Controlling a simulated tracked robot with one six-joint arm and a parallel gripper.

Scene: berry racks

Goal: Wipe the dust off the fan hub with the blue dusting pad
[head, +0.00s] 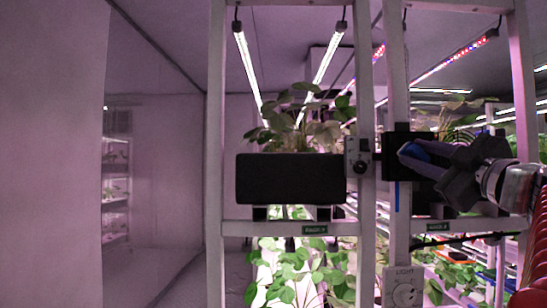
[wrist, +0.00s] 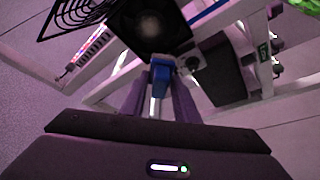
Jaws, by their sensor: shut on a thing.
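My gripper (wrist: 159,90) is shut on the blue dusting pad (wrist: 160,76), whose blue end shows between the fingertips in the wrist view. In the head view my gripper (head: 432,160) reaches in from the right, with the blue pad (head: 424,150) at its left end. The dark square fan (wrist: 165,38) is beyond the pad in the wrist view. Its hub (wrist: 150,27) has a pale, dusty-looking patch. The pad appears below the hub and does not cover it; I cannot tell the gap. In the head view my gripper hides much of the fan (head: 396,141), including the hub.
A black wire grille (wrist: 76,16) stands beside the fan in the wrist view. White rack posts (head: 397,70) are close by. A grey knob box (head: 359,160) and a black planter (head: 290,179) are to the left. A light switch (head: 403,291) is below.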

